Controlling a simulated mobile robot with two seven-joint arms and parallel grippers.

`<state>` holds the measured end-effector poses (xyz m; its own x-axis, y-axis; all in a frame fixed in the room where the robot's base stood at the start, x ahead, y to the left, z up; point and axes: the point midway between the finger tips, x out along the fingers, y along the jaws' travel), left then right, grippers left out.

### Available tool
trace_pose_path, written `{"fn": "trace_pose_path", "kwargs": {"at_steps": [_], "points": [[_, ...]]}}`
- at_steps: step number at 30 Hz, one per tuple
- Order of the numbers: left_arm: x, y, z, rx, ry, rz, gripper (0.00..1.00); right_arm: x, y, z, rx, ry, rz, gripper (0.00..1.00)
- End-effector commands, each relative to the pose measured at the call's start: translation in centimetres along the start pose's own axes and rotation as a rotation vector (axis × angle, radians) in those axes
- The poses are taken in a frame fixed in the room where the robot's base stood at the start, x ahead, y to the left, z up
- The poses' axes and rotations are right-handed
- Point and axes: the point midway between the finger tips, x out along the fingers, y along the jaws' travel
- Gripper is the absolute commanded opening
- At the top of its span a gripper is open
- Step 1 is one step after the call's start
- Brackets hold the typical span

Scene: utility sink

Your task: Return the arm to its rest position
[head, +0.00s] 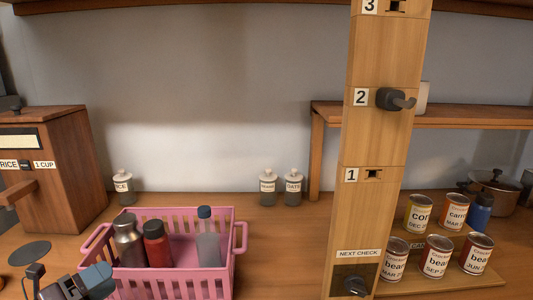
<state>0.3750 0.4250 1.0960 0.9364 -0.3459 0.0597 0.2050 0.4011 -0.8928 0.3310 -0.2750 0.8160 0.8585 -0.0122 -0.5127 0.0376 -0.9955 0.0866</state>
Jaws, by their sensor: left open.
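My left gripper (75,284) is at the lower left of the head view, partly cut off by the bottom edge. It is open, and I see nothing between its fingers. It is in front of and left of a pink basket (220,218) on the wooden counter. The right gripper is not in the picture.
The pink basket holds a grey bottle (128,240), a red bottle (157,245) and a clear bottle with a blue cap (207,240). A wooden rice dispenser (70,160) stands left. A numbered wooden post (375,140) rises right of centre, with several cans (435,256) beyond it.

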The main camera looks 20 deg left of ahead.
Motion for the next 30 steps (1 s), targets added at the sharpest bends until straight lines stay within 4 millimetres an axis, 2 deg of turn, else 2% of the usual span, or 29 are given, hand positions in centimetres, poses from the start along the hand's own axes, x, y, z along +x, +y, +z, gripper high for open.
{"fn": "trace_pose_path", "kwargs": {"at_steps": [1, 5, 8, 11, 15, 18, 21, 25, 30], "points": [[-0.2, 1.6, -0.8, -0.153, -0.068, 0.001, 0.6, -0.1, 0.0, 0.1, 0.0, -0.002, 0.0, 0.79], [-0.6, 5.7, -3.2, -0.537, -0.235, 0.024, 0.6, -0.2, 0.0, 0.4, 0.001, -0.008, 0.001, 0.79], [-1.0, 9.2, -6.0, -0.834, -0.36, 0.065, 0.6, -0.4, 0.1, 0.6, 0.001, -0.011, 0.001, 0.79], [-1.4, 12.7, -10.0, -1.13, -0.477, 0.126, 0.6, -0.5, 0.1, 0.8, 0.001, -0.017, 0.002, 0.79], [-1.5, 16.4, -17.0, -1.513, -0.612, 0.241, 0.6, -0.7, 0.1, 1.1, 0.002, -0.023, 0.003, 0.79], [-1.5, 17.7, -21.4, -1.714, -0.671, 0.318, 0.6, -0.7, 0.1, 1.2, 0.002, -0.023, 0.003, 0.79], [-1.4, 18.2, -24.5, -1.844, -0.705, 0.376, 0.6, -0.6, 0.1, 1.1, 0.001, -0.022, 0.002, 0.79], [-1.3, 18.4, -26.5, -1.925, -0.723, 0.415, 0.6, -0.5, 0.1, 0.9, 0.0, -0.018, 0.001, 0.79], [-1.3, 18.4, -26.8, -1.937, -0.726, 0.422, 0.6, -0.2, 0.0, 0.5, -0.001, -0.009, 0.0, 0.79]]}}
